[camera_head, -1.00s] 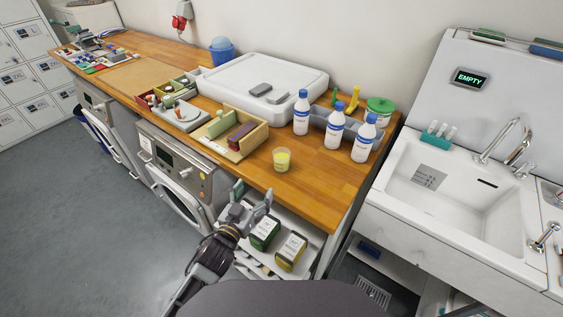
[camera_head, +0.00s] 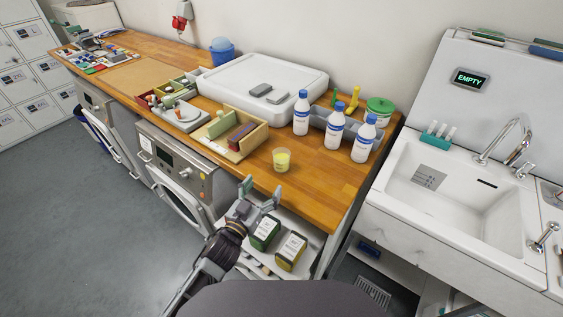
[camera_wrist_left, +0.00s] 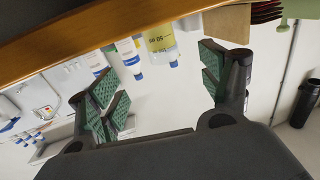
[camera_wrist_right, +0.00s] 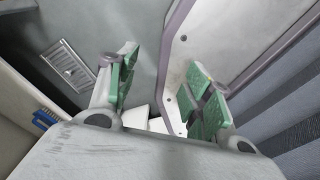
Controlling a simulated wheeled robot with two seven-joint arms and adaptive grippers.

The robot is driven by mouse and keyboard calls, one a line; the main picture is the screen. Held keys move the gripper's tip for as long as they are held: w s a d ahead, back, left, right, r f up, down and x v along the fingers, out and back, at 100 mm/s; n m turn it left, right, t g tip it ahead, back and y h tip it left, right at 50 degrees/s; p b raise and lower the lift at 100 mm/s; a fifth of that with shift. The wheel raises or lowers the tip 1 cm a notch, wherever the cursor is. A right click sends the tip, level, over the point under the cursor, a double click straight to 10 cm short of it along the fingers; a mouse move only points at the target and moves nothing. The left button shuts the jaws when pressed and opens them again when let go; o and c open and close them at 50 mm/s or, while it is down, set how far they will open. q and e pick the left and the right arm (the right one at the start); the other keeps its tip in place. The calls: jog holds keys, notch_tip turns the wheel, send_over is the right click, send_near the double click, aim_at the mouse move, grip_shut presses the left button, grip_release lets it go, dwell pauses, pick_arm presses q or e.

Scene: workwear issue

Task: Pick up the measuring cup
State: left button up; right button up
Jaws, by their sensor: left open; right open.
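The measuring cup (camera_head: 281,160) is a small clear cup with yellow contents, standing upright near the front edge of the wooden counter in the head view. It also shows in the left wrist view (camera_wrist_left: 160,38), with markings on its side, between and beyond the fingers. My left gripper (camera_head: 261,189) is open and empty, just in front of the counter edge and short of the cup. Its green-padded fingers show spread in the left wrist view (camera_wrist_left: 163,88). My right gripper (camera_wrist_right: 165,88) is open and empty in its wrist view, away from the counter top; the head view does not show it.
White bottles with blue caps (camera_head: 334,131) stand behind and right of the cup. A wooden box (camera_head: 233,137) sits to its left. The counter's front edge (camera_head: 310,217) lies close to my left gripper. Boxes (camera_head: 291,251) lie on a shelf below. A sink (camera_head: 455,190) is at right.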

aim_at(278, 165)
pick_arm(q)
jog(key=shift+x, duration=3.05)
jog(key=shift+w+d+p, duration=0.15)
jog(key=shift+w+p, duration=0.15)
jog(key=shift+w, duration=0.15)
jog(key=shift+w+d, duration=0.1)
jog(key=shift+w, duration=0.1)
jog(key=shift+x, duration=0.9)
jog(key=shift+p+x, duration=0.35)
jog(key=shift+x, duration=0.7)
jog(key=shift+w+f, duration=0.15)
jog(key=shift+w, duration=0.05)
jog(key=shift+w+d, duration=0.1)
jog(key=shift+w, duration=0.1)
pick_arm(e)
jog(key=shift+s+a+r, duration=0.25)
jog(key=shift+a+r, duration=0.35)
jog(key=shift+r, duration=0.1)
jog(key=shift+d, duration=0.1)
